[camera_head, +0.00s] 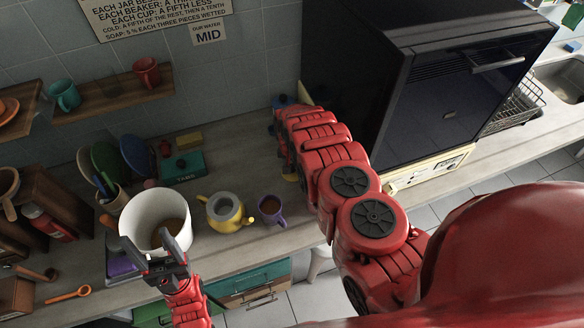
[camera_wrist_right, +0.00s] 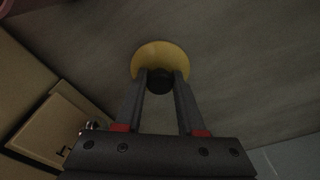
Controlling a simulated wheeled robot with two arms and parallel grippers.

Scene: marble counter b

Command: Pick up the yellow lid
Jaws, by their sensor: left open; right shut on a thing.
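The yellow lid (camera_wrist_right: 160,58) is round with a dark knob (camera_wrist_right: 160,82). In the right wrist view, my right gripper (camera_wrist_right: 160,84) is shut on that knob, one finger on each side. I cannot tell whether the lid touches the counter. In the head view, a small yellow edge (camera_head: 290,177), probably the lid, shows beside my right arm, which hides most of that gripper. A yellow teapot (camera_head: 238,222) with a grey, uncovered top stands left of it. My left gripper (camera_head: 150,254) is open and empty at the near side of the white pot (camera_head: 143,213).
A purple mug (camera_head: 271,209) stands between the teapot and my right arm. A teal box (camera_head: 182,168) and yellow sponge (camera_head: 189,140) lie farther back. A large dark appliance (camera_head: 420,90) bounds the right side. An orange spoon (camera_head: 68,294) lies at lower left.

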